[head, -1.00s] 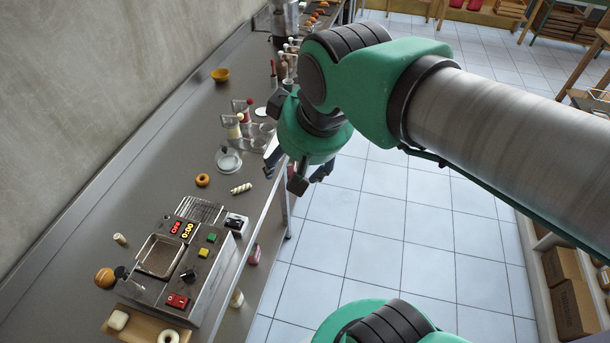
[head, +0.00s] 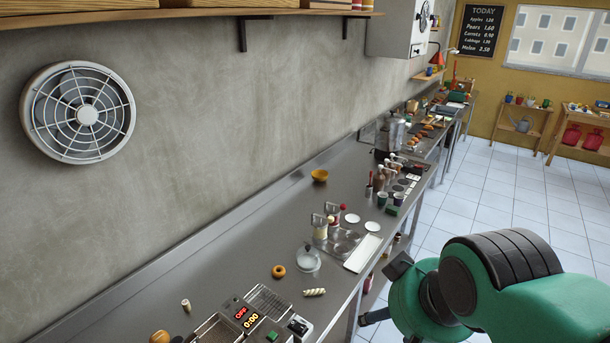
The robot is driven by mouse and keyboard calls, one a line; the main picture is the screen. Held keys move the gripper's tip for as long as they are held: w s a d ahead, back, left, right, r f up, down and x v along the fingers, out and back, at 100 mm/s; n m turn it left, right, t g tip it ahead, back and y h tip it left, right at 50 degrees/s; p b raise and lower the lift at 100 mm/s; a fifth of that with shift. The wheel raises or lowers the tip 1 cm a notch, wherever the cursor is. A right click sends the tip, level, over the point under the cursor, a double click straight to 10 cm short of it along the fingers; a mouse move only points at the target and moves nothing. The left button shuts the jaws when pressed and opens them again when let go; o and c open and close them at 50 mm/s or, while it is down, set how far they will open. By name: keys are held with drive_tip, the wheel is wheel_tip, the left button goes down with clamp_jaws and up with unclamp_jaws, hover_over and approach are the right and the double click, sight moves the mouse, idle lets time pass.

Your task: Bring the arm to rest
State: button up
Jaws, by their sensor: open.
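My arm with its green and black wrist joints fills the lower right of the head view. My gripper (head: 376,317) is at the lower right, beside the front edge of the steel counter (head: 225,225), over the floor side. A dark finger shows pointing left; the rest is partly hidden by the wrist and the frame edge. The gripper is open, and I see nothing held in it.
The tiled floor (head: 500,195) to the right is clear. A wall fan (head: 78,113) is at left.

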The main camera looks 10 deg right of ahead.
wheel_tip(320, 180, down, 10)
drive_tip(key=b, duration=0.9)
